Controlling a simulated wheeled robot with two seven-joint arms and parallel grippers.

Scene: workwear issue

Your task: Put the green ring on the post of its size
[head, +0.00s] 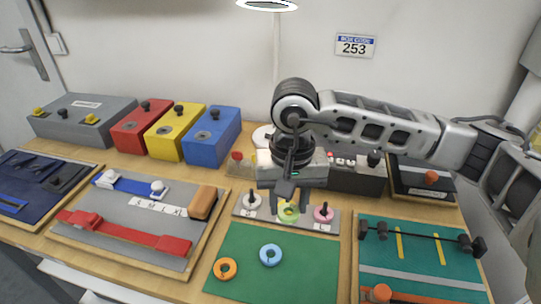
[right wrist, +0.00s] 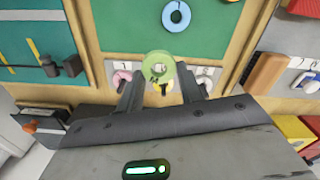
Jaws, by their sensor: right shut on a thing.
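The green ring (head: 288,213) is between the fingertips of my right gripper (head: 289,208), which is shut on it. It also shows in the right wrist view (right wrist: 158,66), between the two dark fingers. The ring is over the middle of the grey post board (head: 334,229); I cannot tell how far above the board it is. The middle post is mostly hidden behind the ring and fingers. A pale grey round piece (head: 251,200) is at the board's left post and a pink one (head: 323,213) at its right. My left gripper is not in view.
A blue ring (head: 270,255) and an orange ring (head: 225,269) lie on the green mat (head: 300,280) in front of the board. A teal board with a black bar (head: 425,235) is on the right. A grey board with a red strap (head: 125,232) is on the left.

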